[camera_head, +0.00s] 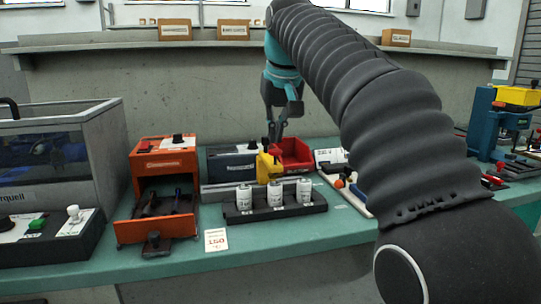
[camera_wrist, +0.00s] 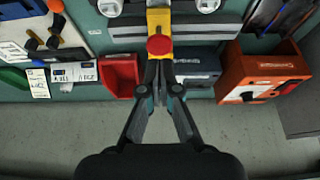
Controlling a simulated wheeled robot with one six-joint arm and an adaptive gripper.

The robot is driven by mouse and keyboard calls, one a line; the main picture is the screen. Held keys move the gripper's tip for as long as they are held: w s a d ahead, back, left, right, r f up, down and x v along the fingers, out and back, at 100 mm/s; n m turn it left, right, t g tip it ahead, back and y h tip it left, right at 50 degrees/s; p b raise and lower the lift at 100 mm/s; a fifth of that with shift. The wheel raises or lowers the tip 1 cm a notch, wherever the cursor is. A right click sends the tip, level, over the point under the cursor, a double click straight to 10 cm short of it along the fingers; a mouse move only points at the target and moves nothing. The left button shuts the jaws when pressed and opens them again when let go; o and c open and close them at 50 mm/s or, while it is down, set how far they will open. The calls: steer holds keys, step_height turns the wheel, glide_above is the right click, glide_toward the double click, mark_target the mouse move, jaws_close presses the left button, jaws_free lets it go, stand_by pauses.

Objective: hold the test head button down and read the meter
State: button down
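The yellow test head (camera_head: 266,167) stands behind the black rack of white cylinders; its red button (camera_wrist: 159,45) faces the wrist camera. My gripper (camera_head: 272,142) points down just above and behind the test head. In the wrist view its two fingertips (camera_wrist: 160,78) are close together just below the button in the picture, with nothing seen between them. Whether they touch the test head cannot be told. A white unit with small dark characters (camera_head: 331,157) stands to the right and may be the meter; it also shows in the wrist view (camera_wrist: 74,73). Its characters are too small to read.
The black rack (camera_head: 275,213) holds three white cylinders. A red bin (camera_head: 293,153) and a dark box with a knob (camera_head: 232,162) flank the test head. An orange station (camera_head: 163,160) and a clear-sided enclosure (camera_head: 62,150) stand left. A printed card (camera_head: 215,240) lies in front.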

steer(key=shift+f+b, duration=0.75)
steer(key=shift+f, duration=0.7)
stand_by(1.2)
step_height(320, 180, up, 3)
steer(key=p, duration=0.3)
steer(key=shift+f, duration=0.1)
steer(key=shift+r, duration=2.2)
steer(key=s+d+f+m, duration=0.2)
steer(key=s+d+f, duration=0.9)
steer(key=s, duration=0.1)
steer(key=s+d+f, duration=0.2)
steer(key=s+f, duration=0.6)
steer(key=f, duration=0.2)
steer(key=s+d+f+m+t+h, duration=0.1)
steer(key=s+d+f, duration=0.2)
steer(key=s+f, duration=0.4)
step_height(320, 180, down, 3)
steer(key=shift+s+d+f, duration=0.1)
steer(key=shift+s+d, duration=0.15)
steer(key=shift+s, duration=0.1)
